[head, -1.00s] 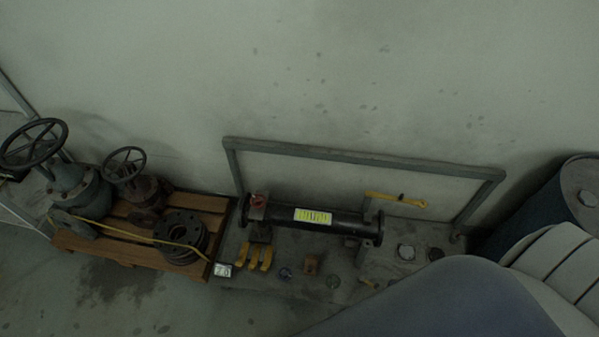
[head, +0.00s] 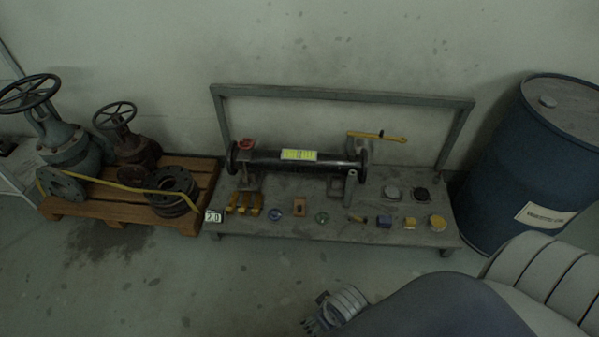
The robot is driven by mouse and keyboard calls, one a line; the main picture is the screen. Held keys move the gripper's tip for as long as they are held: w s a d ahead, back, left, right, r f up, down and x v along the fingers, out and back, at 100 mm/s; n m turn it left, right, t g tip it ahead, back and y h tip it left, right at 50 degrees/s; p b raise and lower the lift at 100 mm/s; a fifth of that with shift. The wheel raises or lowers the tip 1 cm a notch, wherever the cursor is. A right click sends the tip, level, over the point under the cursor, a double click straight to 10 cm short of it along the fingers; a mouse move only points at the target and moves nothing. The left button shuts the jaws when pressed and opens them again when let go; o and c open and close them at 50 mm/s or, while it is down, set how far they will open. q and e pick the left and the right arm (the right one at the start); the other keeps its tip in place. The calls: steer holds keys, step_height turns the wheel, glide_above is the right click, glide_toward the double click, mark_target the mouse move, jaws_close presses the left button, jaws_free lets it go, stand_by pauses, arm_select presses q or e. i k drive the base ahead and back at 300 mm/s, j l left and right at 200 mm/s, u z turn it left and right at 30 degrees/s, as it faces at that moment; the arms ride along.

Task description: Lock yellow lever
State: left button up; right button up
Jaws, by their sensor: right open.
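A yellow lever (head: 377,136) sticks out to the right above the right end of a black pipe (head: 270,160) with a yellow label. The pipe rests on a low grey bench (head: 290,222) against the wall. A red part (head: 247,144) sits on the pipe's left end. My right gripper (head: 314,318) is at the bottom of the head view, low in front of the bench and well away from the lever. It is open and appears empty; its fingers are small and dark. My left gripper is out of view.
Several small items, such as a blue block (head: 384,221) and a yellow disc (head: 438,222), lie on the bench. A blue barrel (head: 535,150) stands at right. A wooden pallet (head: 110,205) with handwheel valves (head: 62,140) stands at left.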

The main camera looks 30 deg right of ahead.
mark_target(351, 216)
steer(key=z, duration=1.5)
